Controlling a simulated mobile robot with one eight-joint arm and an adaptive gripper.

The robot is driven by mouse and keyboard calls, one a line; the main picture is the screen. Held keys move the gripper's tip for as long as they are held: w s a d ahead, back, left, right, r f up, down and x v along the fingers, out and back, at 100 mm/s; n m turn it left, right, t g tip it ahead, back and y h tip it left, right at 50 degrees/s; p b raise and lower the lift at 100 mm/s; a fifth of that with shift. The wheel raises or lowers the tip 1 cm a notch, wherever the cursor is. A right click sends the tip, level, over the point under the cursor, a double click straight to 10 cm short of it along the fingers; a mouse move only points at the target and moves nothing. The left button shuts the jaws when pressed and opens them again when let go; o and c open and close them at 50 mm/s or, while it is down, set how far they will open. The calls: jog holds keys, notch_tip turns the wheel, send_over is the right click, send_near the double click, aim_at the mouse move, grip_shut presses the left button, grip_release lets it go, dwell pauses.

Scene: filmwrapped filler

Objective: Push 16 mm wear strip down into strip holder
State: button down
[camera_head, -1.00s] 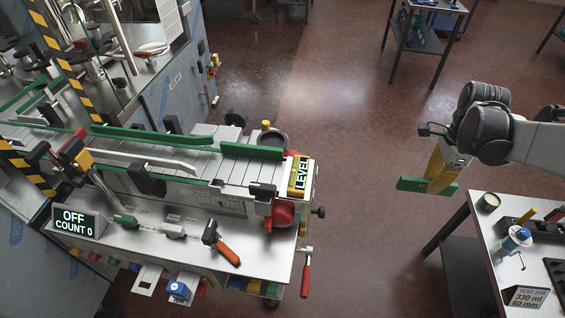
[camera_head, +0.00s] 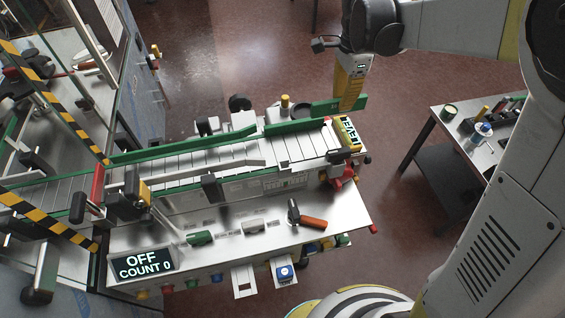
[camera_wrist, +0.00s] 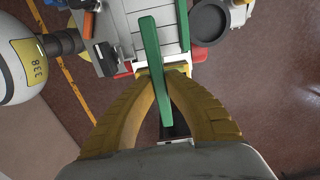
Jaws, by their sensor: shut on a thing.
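My gripper (camera_head: 346,106) is shut on a long green strip, the wear strip (camera_head: 357,102), above the right end of the conveyor. In the wrist view the strip (camera_wrist: 153,55) runs lengthwise between the two yellow fingers (camera_wrist: 162,78) and reaches past them over the conveyor end. In the head view its left end overlaps the green rail piece (camera_head: 290,126) along the conveyor's far side. I cannot tell whether it touches anything there. I cannot clearly pick out the strip holder; the strip and fingers may cover it.
The conveyor (camera_head: 200,163) has a yellow level (camera_head: 347,134) and a red part (camera_head: 341,172) at its right end. A round black dish (camera_head: 302,110) stands behind it. A side table (camera_head: 479,163) stands to the right.

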jog(key=b, duration=0.2)
send_over(311, 164)
notch_tip(311, 164, down, 7)
jog(key=shift+w+r, duration=0.1)
jog(key=shift+f, duration=2)
jog(key=shift+f+b, duration=0.25)
jog(key=shift+b, duration=0.15)
jog(key=c, duration=1.6)
grip_release()
jog(key=shift+o, duration=0.2)
jog(key=shift+r, duration=0.1)
